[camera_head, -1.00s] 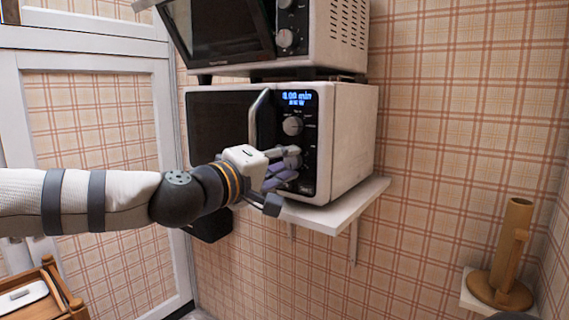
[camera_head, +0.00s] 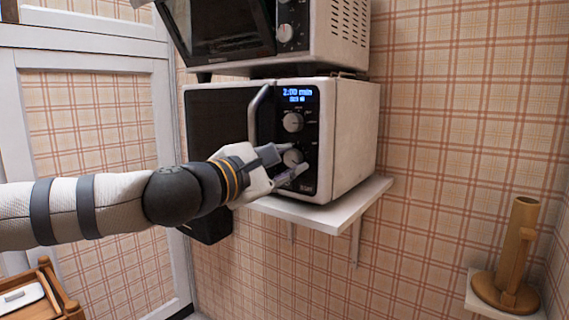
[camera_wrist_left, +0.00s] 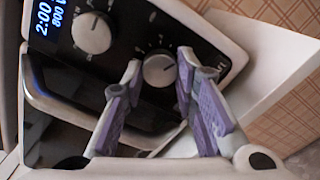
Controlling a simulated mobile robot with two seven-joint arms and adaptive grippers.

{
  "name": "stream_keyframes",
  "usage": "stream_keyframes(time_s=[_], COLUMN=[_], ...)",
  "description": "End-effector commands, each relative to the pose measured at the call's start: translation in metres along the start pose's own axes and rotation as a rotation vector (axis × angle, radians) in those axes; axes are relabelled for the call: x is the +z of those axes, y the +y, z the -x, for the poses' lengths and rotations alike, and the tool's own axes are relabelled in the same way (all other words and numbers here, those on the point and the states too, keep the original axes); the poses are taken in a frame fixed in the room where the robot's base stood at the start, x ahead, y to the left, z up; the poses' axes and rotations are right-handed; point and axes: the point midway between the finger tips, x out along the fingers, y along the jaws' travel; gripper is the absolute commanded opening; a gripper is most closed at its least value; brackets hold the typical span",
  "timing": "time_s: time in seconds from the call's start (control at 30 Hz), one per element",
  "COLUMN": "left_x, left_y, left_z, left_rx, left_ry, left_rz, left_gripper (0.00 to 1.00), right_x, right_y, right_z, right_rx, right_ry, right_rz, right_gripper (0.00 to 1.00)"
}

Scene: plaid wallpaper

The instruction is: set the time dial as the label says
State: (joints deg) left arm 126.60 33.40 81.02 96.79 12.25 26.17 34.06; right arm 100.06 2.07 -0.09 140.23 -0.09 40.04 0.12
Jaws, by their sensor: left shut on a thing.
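The lower microwave (camera_head: 352,135) is white with a black front panel. Its lit blue display (camera_head: 297,95) reads 2:00 min. In the left wrist view the display (camera_wrist_left: 48,15) reads 2:00 and 800 W. Below it are an upper dial (camera_head: 293,122) and a lower dial (camera_head: 293,157), both round and grey. My left gripper (camera_head: 292,164) is shut on the lower dial. In the left wrist view the fingers of my left gripper (camera_wrist_left: 158,66) stand on either side of the lower dial (camera_wrist_left: 159,71). No separate label is readable. My right gripper is out of view.
The lower microwave stands on a white wall shelf (camera_head: 338,217). A second microwave (camera_head: 343,35) is stacked above it. A brown wooden holder (camera_head: 514,260) stands on a small shelf at the right. A wooden cart (camera_head: 55,292) is at the lower left.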

Motion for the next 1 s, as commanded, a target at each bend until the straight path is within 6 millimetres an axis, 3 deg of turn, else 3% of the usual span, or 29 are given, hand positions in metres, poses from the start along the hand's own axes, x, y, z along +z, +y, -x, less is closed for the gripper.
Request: stream_keyframes(time_s=[0.5, 1.0], left_x=[-0.0004, 0.0003], left_y=[-0.002, -0.001], left_z=[-0.0002, 0.0], left_rx=[-0.002, 0.0], left_ry=[0.0, 0.0], left_rz=[0.349, 0.43], left_gripper=[0.0, 0.0], right_x=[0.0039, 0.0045], right_y=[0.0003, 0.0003], right_z=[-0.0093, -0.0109], right_rx=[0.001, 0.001], right_ry=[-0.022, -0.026], right_rz=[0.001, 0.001], right_gripper=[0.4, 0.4])
